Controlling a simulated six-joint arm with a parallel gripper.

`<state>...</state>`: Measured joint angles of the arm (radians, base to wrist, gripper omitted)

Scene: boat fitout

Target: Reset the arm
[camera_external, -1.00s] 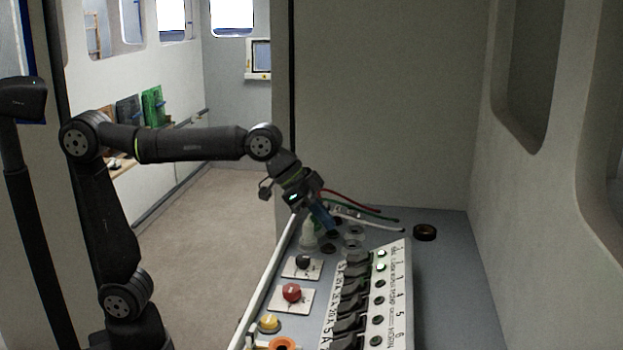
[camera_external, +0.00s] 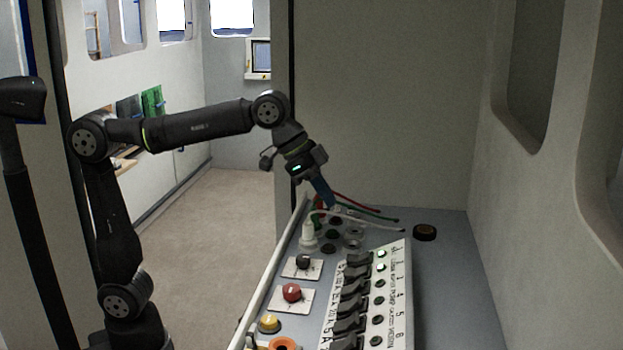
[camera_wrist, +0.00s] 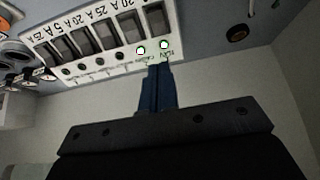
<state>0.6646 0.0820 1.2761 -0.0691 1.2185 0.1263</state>
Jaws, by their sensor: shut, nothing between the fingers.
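My gripper (camera_external: 328,198) is shut and empty, with blue fingers pointing down above the far end of the grey console (camera_external: 455,290). In the wrist view its fingertips (camera_wrist: 158,70) overlap the edge of the switch panel (camera_wrist: 100,45), near two lit indicators. I cannot tell from the wrist view how far above the panel the fingers are. In the external view the white switch panel (camera_external: 395,300) with black rocker switches lies to the right and nearer the camera.
A red knob (camera_external: 291,292), a black knob (camera_external: 303,262) and a yellow button (camera_external: 269,323) sit along the console's left side. Red, green and white wires (camera_external: 375,213) lie near the fingers. A dark round cap (camera_external: 425,232) is at right. Air above the console is clear.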

